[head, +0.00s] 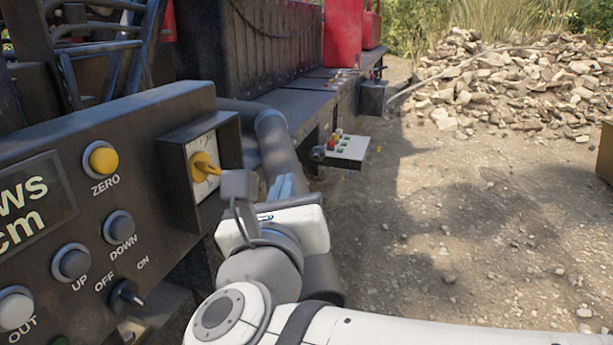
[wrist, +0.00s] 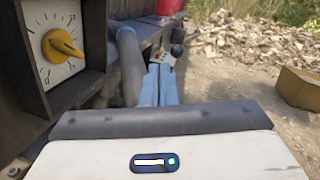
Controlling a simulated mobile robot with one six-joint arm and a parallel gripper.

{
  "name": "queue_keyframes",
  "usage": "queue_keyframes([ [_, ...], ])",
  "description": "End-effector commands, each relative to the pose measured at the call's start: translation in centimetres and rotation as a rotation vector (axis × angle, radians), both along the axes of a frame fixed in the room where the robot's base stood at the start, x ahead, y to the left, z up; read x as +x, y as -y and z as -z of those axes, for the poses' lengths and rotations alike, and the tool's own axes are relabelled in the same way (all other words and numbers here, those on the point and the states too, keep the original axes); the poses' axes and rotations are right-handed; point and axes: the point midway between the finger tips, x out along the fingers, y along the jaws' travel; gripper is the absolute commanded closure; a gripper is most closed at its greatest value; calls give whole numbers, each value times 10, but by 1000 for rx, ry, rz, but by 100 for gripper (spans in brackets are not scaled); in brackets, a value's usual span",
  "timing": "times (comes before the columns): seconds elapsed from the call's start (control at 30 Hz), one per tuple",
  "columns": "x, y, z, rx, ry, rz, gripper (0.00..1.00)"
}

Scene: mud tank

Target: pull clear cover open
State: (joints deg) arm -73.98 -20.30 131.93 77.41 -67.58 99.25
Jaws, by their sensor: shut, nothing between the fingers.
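I cannot make out a clear cover in either view. A square white dial with a yellow knob (head: 204,166) sits in a deep black box frame (head: 226,128) on the side of the dark control panel. The dial face (wrist: 56,52) also shows at the left of the wrist view, and I cannot tell whether anything transparent lies over it. My gripper (head: 284,182) is to the right of the dial box and apart from it. Its two blue fingers (wrist: 160,72) are together and empty, pointing forward. My wrist hides part of the machine below the dial.
The control panel (head: 85,240) has a yellow ZERO button (head: 101,159) and grey buttons. A thick dark pipe (head: 275,145) runs beside the box. A small white button plate (head: 348,148) stands out beyond my gripper. Open gravel (head: 470,230) lies right, with a rubble pile (head: 520,85) behind.

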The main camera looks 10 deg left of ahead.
Motion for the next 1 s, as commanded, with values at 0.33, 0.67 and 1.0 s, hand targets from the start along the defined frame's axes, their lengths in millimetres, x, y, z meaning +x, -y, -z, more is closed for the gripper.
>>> queue_keyframes([
  [0.33,-35,11,15,266,-71,144,100],
  [0.67,5,12,13,265,-70,152,100],
  [1.0,61,12,13,263,-70,150,100],
])
